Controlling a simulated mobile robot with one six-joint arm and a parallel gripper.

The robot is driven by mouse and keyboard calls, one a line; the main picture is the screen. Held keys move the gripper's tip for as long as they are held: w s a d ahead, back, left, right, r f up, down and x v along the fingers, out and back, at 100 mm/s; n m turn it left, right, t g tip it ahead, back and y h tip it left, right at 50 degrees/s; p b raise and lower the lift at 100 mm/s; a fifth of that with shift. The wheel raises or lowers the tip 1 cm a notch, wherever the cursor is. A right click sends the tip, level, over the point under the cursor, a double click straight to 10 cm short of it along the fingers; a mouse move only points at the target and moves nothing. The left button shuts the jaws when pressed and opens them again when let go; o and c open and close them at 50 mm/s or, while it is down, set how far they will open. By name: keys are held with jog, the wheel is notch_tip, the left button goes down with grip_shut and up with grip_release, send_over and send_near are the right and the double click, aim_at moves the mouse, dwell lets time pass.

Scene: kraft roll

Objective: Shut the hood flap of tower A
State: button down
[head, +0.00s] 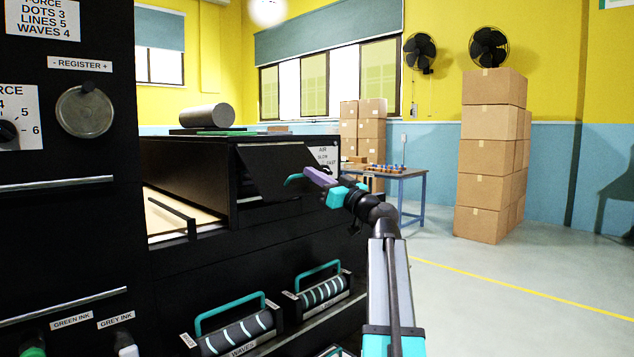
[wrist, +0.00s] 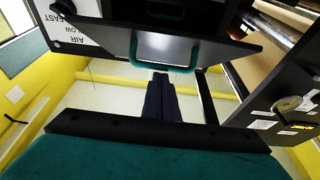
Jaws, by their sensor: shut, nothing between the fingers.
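The hood flap (head: 272,168) is a dark panel on the upper end of the black machine, tilted outward with a dark gap beneath it. I see no tower letter on it. Its teal handle (head: 291,179) sticks out at the right, and the handle also shows as a U-shaped bar in the wrist view (wrist: 164,68). My gripper (head: 309,173) is shut and empty, its purple fingers close to the handle. In the wrist view, my fingertips (wrist: 160,76) point at the middle of the handle; I cannot tell whether they touch it.
An AIR dial plate (head: 323,157) sits right beside the flap. Below are rollers with teal handles (head: 230,302). A grey roll (head: 206,115) lies on top of the machine. A table (head: 408,173) and stacked cartons (head: 490,150) stand behind; the floor at right is clear.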

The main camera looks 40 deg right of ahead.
aim_at(304, 192)
jog(key=f+b, duration=0.1)
jog(key=b, duration=0.1)
jog(key=w+f+b, duration=0.1)
jog(key=f+b, duration=0.1)
jog(key=w+f+b, duration=0.1)
jog(key=b, duration=0.2)
jog(key=shift+w+f, duration=0.2)
jog(key=shift+f, duration=0.1)
jog(key=f+b, duration=0.1)
jog(key=w+b, duration=0.1)
jog(key=shift+w+a+f+b, duration=0.25)
jog(key=shift+w+f+b, duration=0.05)
jog(key=shift+f+b, duration=0.05)
jog(key=w+f+b, duration=0.4)
jog(key=w+b, duration=0.4)
jog(key=shift+a+f, duration=0.35)
jog(key=shift+f, duration=0.05)
jog(key=shift+r+t, duration=0.1)
jog(key=shift+t, duration=0.2)
